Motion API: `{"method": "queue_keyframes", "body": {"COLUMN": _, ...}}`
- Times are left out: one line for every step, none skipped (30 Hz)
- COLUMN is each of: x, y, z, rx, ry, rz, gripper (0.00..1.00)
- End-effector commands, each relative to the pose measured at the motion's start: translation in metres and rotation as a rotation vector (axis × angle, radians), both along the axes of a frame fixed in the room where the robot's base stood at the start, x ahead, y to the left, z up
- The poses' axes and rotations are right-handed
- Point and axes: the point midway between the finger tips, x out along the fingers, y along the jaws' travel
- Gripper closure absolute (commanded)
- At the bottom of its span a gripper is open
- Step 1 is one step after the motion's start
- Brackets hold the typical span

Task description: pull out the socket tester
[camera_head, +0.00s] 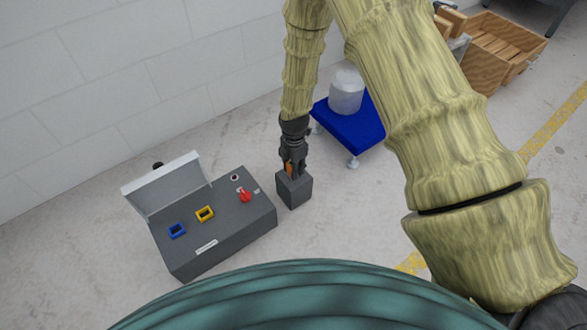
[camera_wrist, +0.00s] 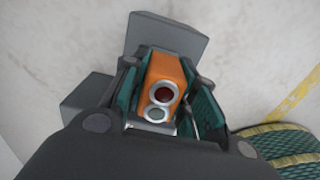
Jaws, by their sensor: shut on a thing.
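The orange socket tester (camera_wrist: 168,70) is between the green-padded fingers of my gripper (camera_wrist: 163,98) in the wrist view. Its top face has a red round lens and a paler round one, each with a silver ring. In the head view my gripper (camera_head: 291,169) points down at the dark grey block (camera_head: 297,191) on the floor, and only a sliver of orange shows. The grey block (camera_wrist: 165,32) also shows beyond the tester in the wrist view. The tester's lower end is hidden, so I cannot tell how deep it sits in the block.
A grey box (camera_head: 222,232) with a raised lid (camera_head: 165,184) stands left of the block, with blue and yellow frames and a red knob on top. A blue wheeled platform (camera_head: 352,128) bearing a whitish cylinder (camera_head: 346,92) is behind right. Wooden crates (camera_head: 497,45) stand farther back.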

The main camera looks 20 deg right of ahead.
Motion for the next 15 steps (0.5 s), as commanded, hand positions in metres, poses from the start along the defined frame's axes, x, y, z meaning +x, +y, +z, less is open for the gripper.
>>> {"method": "queue_keyframes", "body": {"x": 0.0002, "y": 0.0001, "z": 0.0000, "rx": 0.000, "ry": 0.000, "rz": 0.000, "gripper": 0.92}}
{"method": "queue_keyframes", "body": {"x": 0.0002, "y": 0.0001, "z": 0.0000, "rx": 0.000, "ry": 0.000, "rz": 0.000, "gripper": 0.98}}
{"method": "queue_keyframes", "body": {"x": 0.0002, "y": 0.0001, "z": 0.0000, "rx": 0.000, "ry": 0.000, "rz": 0.000, "gripper": 1.00}}
{"method": "queue_keyframes", "body": {"x": 0.0002, "y": 0.0002, "z": 0.0000, "rx": 0.000, "ry": 0.000, "rz": 0.000, "gripper": 1.00}}
{"method": "queue_keyframes", "body": {"x": 0.0002, "y": 0.0002, "z": 0.0000, "rx": 0.000, "ry": 0.000, "rz": 0.000, "gripper": 1.00}}
{"method": "queue_keyframes", "body": {"x": 0.0002, "y": 0.0002, "z": 0.0000, "rx": 0.000, "ry": 0.000, "rz": 0.000, "gripper": 1.00}}
{"method": "queue_keyframes", "body": {"x": 0.0002, "y": 0.0002, "z": 0.0000, "rx": 0.000, "ry": 0.000, "rz": 0.000, "gripper": 1.00}}
{"method": "queue_keyframes", "body": {"x": 0.0002, "y": 0.0002, "z": 0.0000, "rx": 0.000, "ry": 0.000, "rz": 0.000, "gripper": 1.00}}
{"method": "queue_keyframes", "body": {"x": 0.0002, "y": 0.0002, "z": 0.0000, "rx": 0.000, "ry": 0.000, "rz": 0.000, "gripper": 1.00}}
{"method": "queue_keyframes", "body": {"x": 0.0002, "y": 0.0002, "z": 0.0000, "rx": 0.000, "ry": 0.000, "rz": 0.000, "gripper": 1.00}}
{"method": "queue_keyframes", "body": {"x": 0.0002, "y": 0.0002, "z": 0.0000, "rx": 0.000, "ry": 0.000, "rz": 0.000, "gripper": 1.00}}
{"method": "queue_keyframes", "body": {"x": 0.0002, "y": 0.0002, "z": 0.0000, "rx": 0.000, "ry": 0.000, "rz": 0.000, "gripper": 1.00}}
{"method": "queue_keyframes", "body": {"x": 0.0002, "y": 0.0002, "z": 0.0000, "rx": 0.000, "ry": -0.001, "rz": 0.000, "gripper": 1.00}}
{"method": "queue_keyframes", "body": {"x": 0.0002, "y": 0.0002, "z": 0.0000, "rx": 0.000, "ry": -0.001, "rz": 0.000, "gripper": 1.00}}
{"method": "queue_keyframes", "body": {"x": 0.0002, "y": 0.0002, "z": 0.0002, "rx": 0.000, "ry": -0.001, "rz": 0.000, "gripper": 1.00}}
